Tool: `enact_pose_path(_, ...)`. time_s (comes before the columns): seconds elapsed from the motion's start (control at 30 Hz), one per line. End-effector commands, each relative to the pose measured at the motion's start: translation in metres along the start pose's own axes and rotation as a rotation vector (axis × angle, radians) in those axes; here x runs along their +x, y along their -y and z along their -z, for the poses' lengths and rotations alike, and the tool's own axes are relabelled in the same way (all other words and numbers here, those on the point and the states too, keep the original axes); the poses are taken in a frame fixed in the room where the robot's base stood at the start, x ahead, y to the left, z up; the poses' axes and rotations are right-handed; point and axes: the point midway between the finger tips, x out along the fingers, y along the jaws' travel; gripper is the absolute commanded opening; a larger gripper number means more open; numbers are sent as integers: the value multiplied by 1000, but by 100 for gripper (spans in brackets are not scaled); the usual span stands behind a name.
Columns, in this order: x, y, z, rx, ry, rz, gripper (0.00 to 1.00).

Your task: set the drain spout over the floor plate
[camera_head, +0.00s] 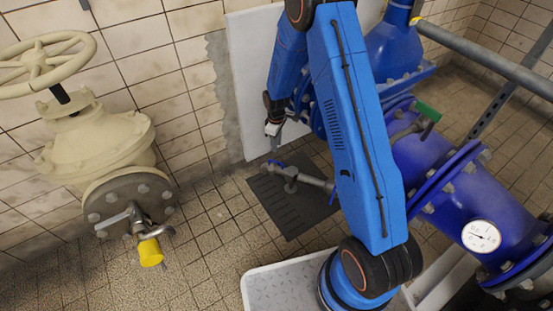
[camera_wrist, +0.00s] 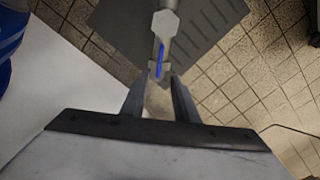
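The drain spout (camera_head: 312,181) is a grey metal pipe with a valve body and a small blue lever, low beside the blue pipework. In the head view, it reaches left over the dark slotted floor plate (camera_head: 283,222). In the wrist view, the spout (camera_wrist: 165,24) and its blue lever lie just beyond my fingertips, with the plate (camera_wrist: 214,32) below. My gripper (camera_head: 274,143) is above the spout, pointing down. The wrist view shows its two fingers (camera_wrist: 158,80) apart, with no firm hold visible. Whether they touch the spout is unclear. My arm hides part of the pipe.
A cream valve with a handwheel (camera_head: 48,64) and a yellow-capped tap (camera_head: 150,252) stands at left. A large blue pipe with a gauge (camera_head: 481,236) fills the right. A pale panel (camera_head: 250,75) leans on the tiled wall. Tiled floor (camera_head: 215,230) left of the plate is clear.

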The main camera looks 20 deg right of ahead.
Motion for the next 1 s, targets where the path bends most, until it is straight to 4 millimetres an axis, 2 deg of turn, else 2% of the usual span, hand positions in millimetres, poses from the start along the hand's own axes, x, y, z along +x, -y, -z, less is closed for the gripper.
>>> enact_pose_path(0.3,55,1,-1,0,2,2,28)
enact_pose_path(0.6,95,0,0,0,1,1,28)
enact_pose_path(0.8,106,0,0,0,0,-1,28)
enact_pose_path(1.0,108,0,0,0,-1,-1,28)
